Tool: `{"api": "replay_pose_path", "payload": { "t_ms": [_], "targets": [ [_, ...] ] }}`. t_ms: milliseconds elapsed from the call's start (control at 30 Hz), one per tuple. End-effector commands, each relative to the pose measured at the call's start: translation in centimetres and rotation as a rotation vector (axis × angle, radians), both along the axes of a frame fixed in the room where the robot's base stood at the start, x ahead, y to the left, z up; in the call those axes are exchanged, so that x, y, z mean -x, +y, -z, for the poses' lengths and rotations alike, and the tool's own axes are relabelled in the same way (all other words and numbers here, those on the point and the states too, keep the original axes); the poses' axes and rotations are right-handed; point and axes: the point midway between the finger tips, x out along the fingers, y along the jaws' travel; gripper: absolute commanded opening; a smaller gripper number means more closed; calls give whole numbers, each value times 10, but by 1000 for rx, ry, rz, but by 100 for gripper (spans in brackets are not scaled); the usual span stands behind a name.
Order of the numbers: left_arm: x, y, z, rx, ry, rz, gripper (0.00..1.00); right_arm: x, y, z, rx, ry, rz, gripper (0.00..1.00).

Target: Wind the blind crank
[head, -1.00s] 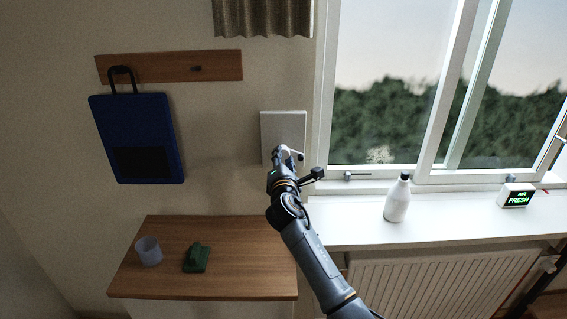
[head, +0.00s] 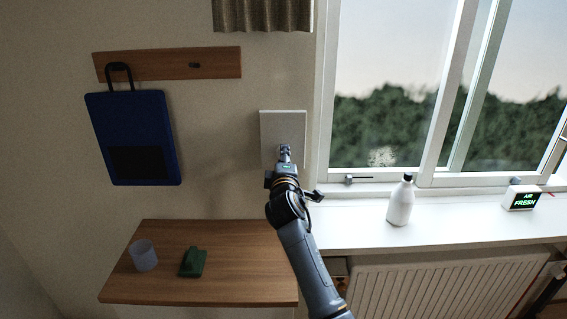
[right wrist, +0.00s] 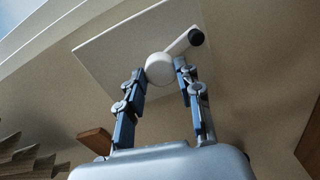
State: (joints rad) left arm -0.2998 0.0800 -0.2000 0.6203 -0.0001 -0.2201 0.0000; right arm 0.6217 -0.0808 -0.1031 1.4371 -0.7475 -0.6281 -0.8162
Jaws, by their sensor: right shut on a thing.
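The blind crank's pale square wall plate (head: 283,124) is on the wall left of the window. In the right wrist view the crank (right wrist: 160,68) has a round white hub, and a short white arm runs up and right to a black knob (right wrist: 196,37). My right gripper (head: 285,153) reaches up to the plate's lower part and hides the crank in the head view. In the wrist view its fingers (right wrist: 161,78) lie on both sides of the hub, shut on the crank. My left gripper is not in view.
A wooden shelf (head: 225,285) below holds a cup (head: 143,256) and a green item (head: 193,262). A blue bag (head: 134,138) hangs at left. A white bottle (head: 400,201) and an AIR FRESH display (head: 521,198) stand on the sill. The blind's edge (head: 262,14) is above.

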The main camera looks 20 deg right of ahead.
Motion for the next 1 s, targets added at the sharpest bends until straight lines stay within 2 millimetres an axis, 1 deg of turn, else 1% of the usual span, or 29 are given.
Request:
{"api": "replay_pose_path", "payload": {
  "t_ms": [33, 300, 767, 800, 900, 1000],
  "targets": [
    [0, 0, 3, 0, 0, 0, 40, 0, 0, 3, -24, -3, 0, 3],
    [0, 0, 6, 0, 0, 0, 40, 0, 0, 2, -89, -21, -1, 3],
    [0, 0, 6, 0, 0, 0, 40, 0, 0, 2, -98, -24, -1, 3],
    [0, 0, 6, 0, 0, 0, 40, 0, 0, 2, -98, -24, -1, 41],
    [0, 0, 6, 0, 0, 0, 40, 0, 0, 2, -97, -24, -1, 58],
    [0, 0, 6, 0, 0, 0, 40, 0, 0, 1, -97, -25, 0, 58]
  ]
}}
